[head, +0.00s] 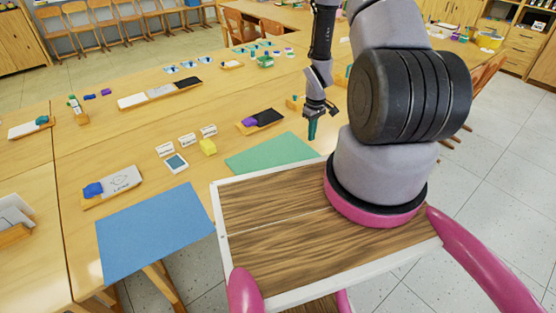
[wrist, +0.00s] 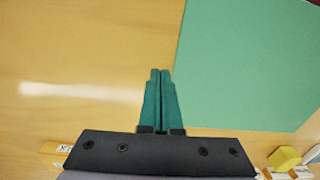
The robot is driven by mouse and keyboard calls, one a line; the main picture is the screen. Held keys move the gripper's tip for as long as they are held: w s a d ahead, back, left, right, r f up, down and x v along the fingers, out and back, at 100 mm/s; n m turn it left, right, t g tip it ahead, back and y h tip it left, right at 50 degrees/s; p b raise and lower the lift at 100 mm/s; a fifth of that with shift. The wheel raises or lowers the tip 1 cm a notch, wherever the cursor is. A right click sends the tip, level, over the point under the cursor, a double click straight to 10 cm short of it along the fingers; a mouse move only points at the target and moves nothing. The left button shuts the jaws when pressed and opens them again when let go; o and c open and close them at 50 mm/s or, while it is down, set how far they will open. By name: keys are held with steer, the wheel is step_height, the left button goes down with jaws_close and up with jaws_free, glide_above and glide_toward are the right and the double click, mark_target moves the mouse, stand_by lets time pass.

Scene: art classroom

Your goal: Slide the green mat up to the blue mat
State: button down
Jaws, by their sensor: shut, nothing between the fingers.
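The green mat (head: 268,153) lies flat on the wooden table, partly behind my base's edge in the head view. It fills the upper right of the wrist view (wrist: 255,65). The blue mat (head: 152,232) lies to its left and nearer, at the table's front edge, with a clear gap between them. My gripper (head: 312,136) points down just right of the green mat in the head view. In the wrist view its teal fingers (wrist: 160,73) are together and empty, close to the mat's edge. Whether the fingertips touch the table or the mat, I cannot tell.
A tray with a blue item (head: 93,189) is behind the blue mat. A black and purple tray (head: 262,121) is behind the green mat.

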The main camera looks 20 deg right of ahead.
mark_target(294, 151)
steer(key=shift+f, duration=0.8)
stand_by(0.4)
steer(key=shift+a, duration=0.15)
stand_by(0.3)
steer(key=shift+s+a, duration=0.15)
steer(key=shift+a, duration=0.2)
steer(key=shift+s+a+f, duration=0.1)
steer(key=shift+s+a, duration=0.05)
steer(key=shift+a, duration=0.15)
steer(key=shift+s+a, duration=0.25)
steer(key=shift+a, duration=0.7)
stand_by(0.7)
steer(key=shift+s+a, duration=0.25)
steer(key=shift+a, duration=0.4)
steer(key=shift+s+a, duration=0.25)
steer(key=shift+a, duration=0.4)
stand_by(0.9)
steer(key=shift+s+a, duration=0.1)
steer(key=shift+a, duration=0.2)
steer(key=shift+s+a, duration=0.15)
steer(key=shift+a, duration=0.55)
stand_by(0.8)
